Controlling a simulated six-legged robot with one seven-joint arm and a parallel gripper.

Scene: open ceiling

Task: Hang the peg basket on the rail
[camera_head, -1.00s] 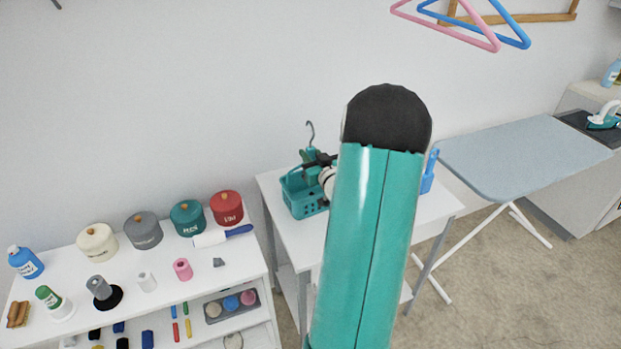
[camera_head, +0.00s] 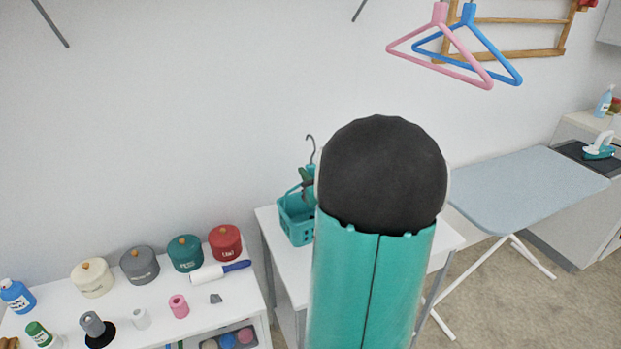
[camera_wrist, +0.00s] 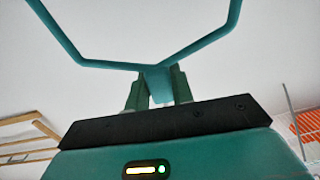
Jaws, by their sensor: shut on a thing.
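The peg basket (camera_head: 296,222) is teal with a perforated side and a dark hook rising above it. In the head view it hangs just above or at the small white table, and I cannot tell whether it touches the top. My gripper (camera_wrist: 158,88) is shut on the basket's teal handle (camera_wrist: 105,65), which fills the top of the wrist view. In the head view my arm hides most of the gripper and part of the basket. The rail is not clearly identifiable; pink (camera_head: 440,50) and blue (camera_head: 480,45) hangers hang at the upper right.
A small white table (camera_head: 435,235) stands under the basket. An ironing board (camera_head: 530,185) is to its right. A white shelf unit at the left holds several canisters, including a red one (camera_head: 225,243). A wooden rack (camera_head: 520,54) is on the wall.

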